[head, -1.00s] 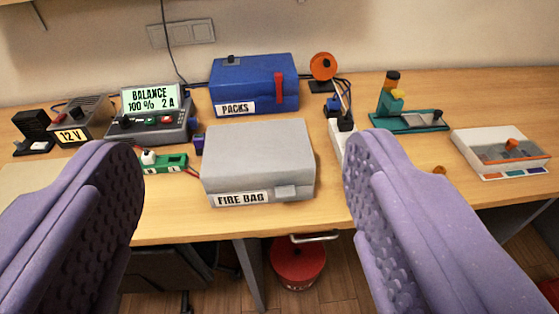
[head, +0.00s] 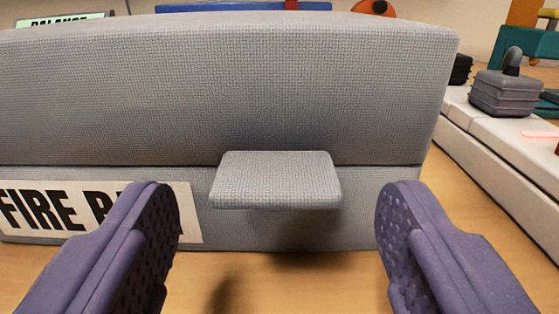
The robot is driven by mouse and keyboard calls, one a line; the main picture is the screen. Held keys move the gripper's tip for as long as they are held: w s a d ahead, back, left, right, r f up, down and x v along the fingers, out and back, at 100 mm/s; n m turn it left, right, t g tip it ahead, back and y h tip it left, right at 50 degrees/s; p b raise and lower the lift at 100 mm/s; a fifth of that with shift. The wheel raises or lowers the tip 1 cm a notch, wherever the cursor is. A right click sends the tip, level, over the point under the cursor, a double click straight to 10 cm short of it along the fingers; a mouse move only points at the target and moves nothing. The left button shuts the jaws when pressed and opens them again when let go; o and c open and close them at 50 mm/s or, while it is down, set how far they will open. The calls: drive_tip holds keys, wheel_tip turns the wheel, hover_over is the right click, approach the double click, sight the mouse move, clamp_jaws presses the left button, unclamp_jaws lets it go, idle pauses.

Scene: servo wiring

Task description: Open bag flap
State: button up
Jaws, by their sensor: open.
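The grey fabric fire bag (head: 330,95) fills most of the head view, its front facing me. Its lid is down, with a seam running across the front. A grey tab (head: 275,181) sticks out from the front at the seam. A white label (head: 60,210) reading "FIRE B…" is on the left of the front, partly hidden by my left finger. My gripper (head: 277,205) is open, its purple fingers on either side of the tab with clear gaps. Nothing is between the fingers except the view of the tab.
A white strip (head: 500,150) with a dark grey block (head: 505,94) on it lies to the right of the bag. The blue packs box (head: 230,6) shows behind the bag. Bare wooden table (head: 290,280) shows in front below the tab.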

drive_tip(key=shift+w, duration=0.75)
drive_tip(key=shift+c, duration=0.2)
clamp_jaws()
drive_tip(key=shift+r, duration=0.2)
